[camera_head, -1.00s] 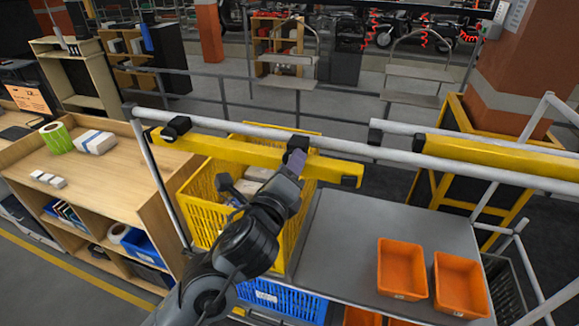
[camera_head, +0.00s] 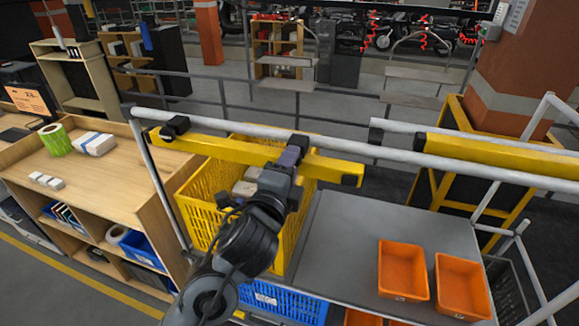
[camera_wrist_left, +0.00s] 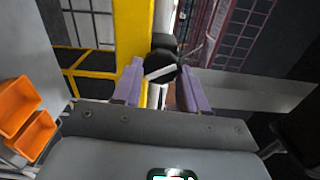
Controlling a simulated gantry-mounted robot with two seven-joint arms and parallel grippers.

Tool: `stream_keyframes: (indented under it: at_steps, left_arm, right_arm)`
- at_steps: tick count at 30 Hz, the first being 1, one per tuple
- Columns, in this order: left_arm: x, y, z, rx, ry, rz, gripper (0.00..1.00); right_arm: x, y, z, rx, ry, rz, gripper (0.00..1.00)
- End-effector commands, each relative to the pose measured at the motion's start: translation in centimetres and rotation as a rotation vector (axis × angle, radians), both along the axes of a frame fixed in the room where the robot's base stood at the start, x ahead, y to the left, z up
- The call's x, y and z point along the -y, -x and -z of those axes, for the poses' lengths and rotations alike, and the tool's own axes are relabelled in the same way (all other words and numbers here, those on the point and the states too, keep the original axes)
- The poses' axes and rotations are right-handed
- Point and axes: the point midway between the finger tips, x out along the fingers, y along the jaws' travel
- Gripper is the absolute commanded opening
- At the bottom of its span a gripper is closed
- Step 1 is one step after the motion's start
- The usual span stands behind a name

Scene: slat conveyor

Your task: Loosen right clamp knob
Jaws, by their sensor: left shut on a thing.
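The right clamp (camera_head: 299,141) is a small black block where the yellow bar (camera_head: 232,149) meets the white rail (camera_head: 225,127). My left gripper (camera_head: 289,157) reaches up to it from below and covers its knob in the head view. In the left wrist view the round black knob (camera_wrist_left: 160,66) with a pale bar across its face sits between the purple fingers of the left gripper (camera_wrist_left: 161,90). The gripper is shut on it. The left clamp (camera_head: 176,127) is at the bar's left end. My right gripper is not in view.
A yellow crate (camera_head: 196,204) stands below the bar. Two orange bins (camera_head: 403,270) sit on the grey table (camera_head: 345,235), which is otherwise clear. A wooden shelf bench (camera_head: 110,185) is at the left. A second yellow bar (camera_head: 500,155) runs along the rail at the right.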

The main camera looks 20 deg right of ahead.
Motion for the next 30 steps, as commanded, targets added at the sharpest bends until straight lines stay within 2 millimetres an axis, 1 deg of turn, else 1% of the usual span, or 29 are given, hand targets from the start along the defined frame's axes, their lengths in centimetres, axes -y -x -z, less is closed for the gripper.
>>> stream_keyframes:
  at_steps: [8, 18, 30]
  left_arm:
    - [0.0, 0.0, -0.2, -0.168, 0.205, 0.0, 0.12]
    - [0.0, 0.0, -0.4, -0.371, 0.456, 0.0, 0.12]
    - [-0.1, -0.1, -0.4, -0.565, 0.693, 0.0, 0.12]
  right_arm:
    - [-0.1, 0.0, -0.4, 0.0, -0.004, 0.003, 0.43]
    - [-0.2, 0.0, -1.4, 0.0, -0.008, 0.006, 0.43]
    - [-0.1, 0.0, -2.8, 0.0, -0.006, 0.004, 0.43]
